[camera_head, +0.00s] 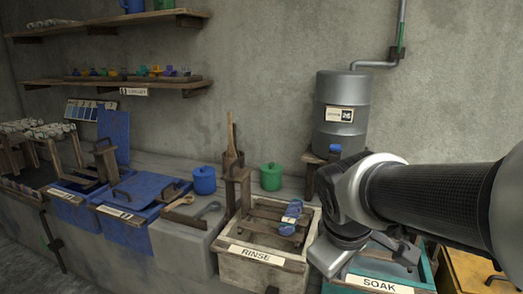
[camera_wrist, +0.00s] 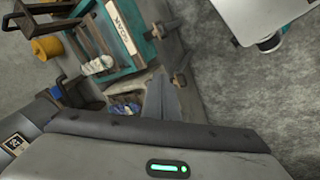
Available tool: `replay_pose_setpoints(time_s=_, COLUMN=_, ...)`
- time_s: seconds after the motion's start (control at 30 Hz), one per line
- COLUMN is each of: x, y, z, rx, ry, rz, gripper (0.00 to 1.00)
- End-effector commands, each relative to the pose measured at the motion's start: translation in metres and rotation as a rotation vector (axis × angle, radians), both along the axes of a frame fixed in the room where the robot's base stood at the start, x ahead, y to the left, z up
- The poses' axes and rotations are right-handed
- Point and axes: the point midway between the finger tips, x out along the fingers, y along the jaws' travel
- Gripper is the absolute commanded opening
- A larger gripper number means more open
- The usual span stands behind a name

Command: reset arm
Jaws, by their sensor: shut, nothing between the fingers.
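My arm reaches in from the right in the head view and bends down at the wrist above the teal SOAK box (camera_head: 385,284). In the wrist view my gripper (camera_wrist: 163,98) shows as a grey wedge beyond its housing, shut and empty. The SOAK box shows there too, at the upper left (camera_wrist: 128,33). Part of the SOAK box is hidden behind my arm in the head view.
The pale RINSE box (camera_head: 232,262) stands left of SOAK, with a blue skein (camera_head: 291,212) on its slats. Blue lidded vats (camera_head: 140,190) stand further left. A metal drum (camera_head: 341,95) stands behind my arm. Shelves (camera_head: 110,84) hang at upper left.

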Motion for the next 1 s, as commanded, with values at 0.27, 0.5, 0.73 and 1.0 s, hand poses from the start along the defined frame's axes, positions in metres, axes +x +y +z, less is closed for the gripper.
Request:
replay_pose_setpoints(time_s=0.27, x=-0.062, y=0.002, z=0.028, rx=0.288, ry=-0.114, rz=-0.381, gripper=0.0)
replay_pose_setpoints(time_s=0.5, x=-0.09, y=0.01, z=0.06, rx=0.45, ry=-0.151, rz=-0.554, gripper=0.0)
replay_pose_setpoints(time_s=0.73, x=-0.089, y=0.01, z=0.11, rx=0.446, ry=-0.149, rz=-0.55, gripper=0.0)
replay_pose_setpoints(time_s=1.0, x=-0.089, y=0.01, z=0.199, rx=0.444, ry=-0.15, rz=-0.547, gripper=0.0)
